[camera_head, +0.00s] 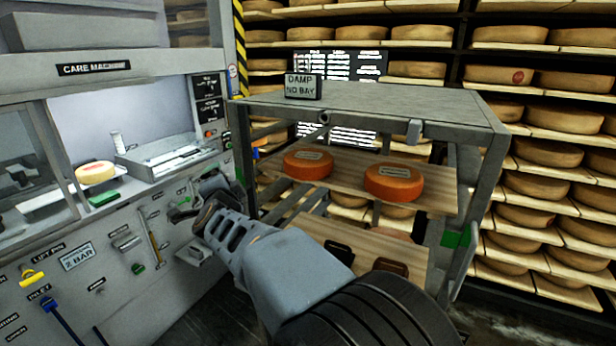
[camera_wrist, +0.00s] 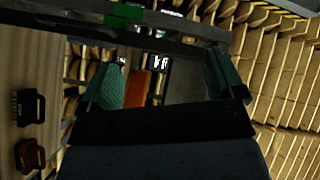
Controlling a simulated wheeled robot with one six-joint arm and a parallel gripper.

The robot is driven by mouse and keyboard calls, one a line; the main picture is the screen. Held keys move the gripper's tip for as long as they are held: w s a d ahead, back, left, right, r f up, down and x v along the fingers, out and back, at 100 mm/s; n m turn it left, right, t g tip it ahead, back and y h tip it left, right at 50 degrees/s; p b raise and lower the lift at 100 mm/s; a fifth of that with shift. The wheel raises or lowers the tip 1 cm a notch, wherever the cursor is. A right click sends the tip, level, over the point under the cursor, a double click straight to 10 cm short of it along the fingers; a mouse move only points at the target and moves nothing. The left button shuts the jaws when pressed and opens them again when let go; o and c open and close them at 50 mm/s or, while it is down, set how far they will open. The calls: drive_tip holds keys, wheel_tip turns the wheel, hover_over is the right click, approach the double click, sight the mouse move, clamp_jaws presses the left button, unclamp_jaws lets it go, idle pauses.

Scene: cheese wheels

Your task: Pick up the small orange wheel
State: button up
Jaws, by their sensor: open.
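Two orange wheels rest on the upper wooden shelf of a grey cart in the head view. The left orange wheel (camera_head: 308,165) looks a little smaller; the right orange wheel (camera_head: 393,183) looks larger and nearer. Both carry a pale label on top. My gripper (camera_head: 201,197) is at the cart's left side, apart from both wheels, its jaws partly hidden by my arm. In the wrist view my gripper (camera_wrist: 164,68) is open and empty. An orange wheel (camera_wrist: 137,88) shows beyond the jaws, partly behind the left finger; I cannot tell which one.
The cart's grey top (camera_head: 390,98) bears a "DAMP NO BAY" sign (camera_head: 303,86). A lower shelf (camera_head: 370,245) holds a black item (camera_head: 340,252) and a brown item (camera_head: 391,267). The care machine (camera_head: 110,220) stands left, with a pale wheel (camera_head: 96,172). Cheese racks fill the back.

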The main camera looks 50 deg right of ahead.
sight(293, 173)
drive_tip(key=s+d+f+m+g+h, duration=0.1)
drive_tip(key=d+m+g+h, duration=0.1)
drive_tip(key=d, duration=0.4)
drive_tip(key=s+d+f+m+g+h, duration=0.1)
drive_tip(key=d+m+g+h, duration=0.2)
drive_tip(key=d+m, duration=0.3)
drive_tip(key=s+d+f+m+g+h, duration=0.1)
drive_tip(key=d+m+g+h, duration=0.2)
drive_tip(key=d, duration=0.3)
drive_tip(key=shift+s+d+f+m+g+b, duration=0.15)
drive_tip(key=shift+d+m+g+b, duration=0.2)
drive_tip(key=shift+m+g, duration=0.4)
drive_tip(key=shift+p+x, duration=0.95)
drive_tip(key=shift+x, duration=2.15)
drive_tip(key=shift+s+d, duration=0.1)
drive_tip(key=c, duration=1.5)
drive_tip(key=shift+r+t, duration=0.25)
drive_tip(key=shift+c, duration=0.7)
drive_tip(key=shift+r, duration=0.1)
